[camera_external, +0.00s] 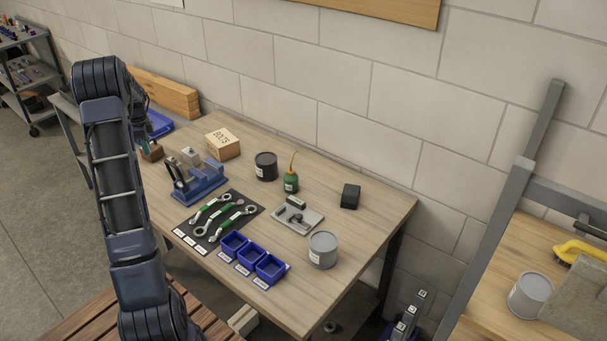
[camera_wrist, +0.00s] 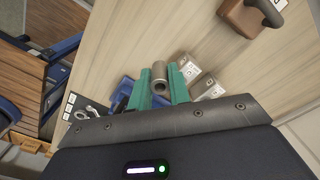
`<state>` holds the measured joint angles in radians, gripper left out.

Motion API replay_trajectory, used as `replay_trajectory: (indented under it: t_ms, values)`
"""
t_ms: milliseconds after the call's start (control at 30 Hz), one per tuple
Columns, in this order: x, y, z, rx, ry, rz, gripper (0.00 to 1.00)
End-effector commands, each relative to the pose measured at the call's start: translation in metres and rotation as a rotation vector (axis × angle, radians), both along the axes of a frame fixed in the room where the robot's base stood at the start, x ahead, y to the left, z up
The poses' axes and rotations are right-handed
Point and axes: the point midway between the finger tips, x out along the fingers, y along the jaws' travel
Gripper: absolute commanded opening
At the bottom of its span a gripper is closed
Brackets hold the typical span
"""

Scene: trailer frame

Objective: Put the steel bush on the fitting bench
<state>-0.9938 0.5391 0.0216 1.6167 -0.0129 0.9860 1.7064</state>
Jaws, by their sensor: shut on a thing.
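The steel bush (camera_wrist: 160,75) is a small grey hollow cylinder between the two green fingers of my gripper (camera_wrist: 161,88) in the wrist view. My gripper is shut on it, and the bush's open end faces the camera. A light wooden bench top (camera_wrist: 110,55) lies beneath; I cannot tell how high the bush is above it. A second wooden bench (camera_external: 490,265) stands at the right. I cannot tell which is the fitting bench.
A blue vise (camera_external: 205,182), wrenches on a dark mat (camera_external: 232,228), blue bins (camera_external: 270,267), a grey tin (camera_external: 323,250), an oil can (camera_external: 291,182) and a bolts box (camera_external: 222,145) occupy the bench. A brown block (camera_wrist: 245,18) is near the wrist view's top. The bench's right end has free room.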

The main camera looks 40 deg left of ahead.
Motion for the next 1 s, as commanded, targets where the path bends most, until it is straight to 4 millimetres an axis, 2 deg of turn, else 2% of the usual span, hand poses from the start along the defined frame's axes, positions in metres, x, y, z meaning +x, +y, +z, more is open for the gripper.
replay_trajectory:
  t_ms: [100, 300, 667, 900, 1000]
  values:
    - [0.000, -0.001, -0.028, -0.003, 0.003, 0.000, 0.00]
    - [0.000, -0.001, -0.066, -0.002, 0.002, 0.000, 0.00]
    - [0.000, 0.000, -0.092, -0.001, 0.001, 0.000, 0.00]
    - [0.000, -0.001, -0.123, -0.002, 0.000, -0.001, 0.00]
    - [0.000, -0.001, -0.126, 0.000, 0.000, -0.001, 0.00]
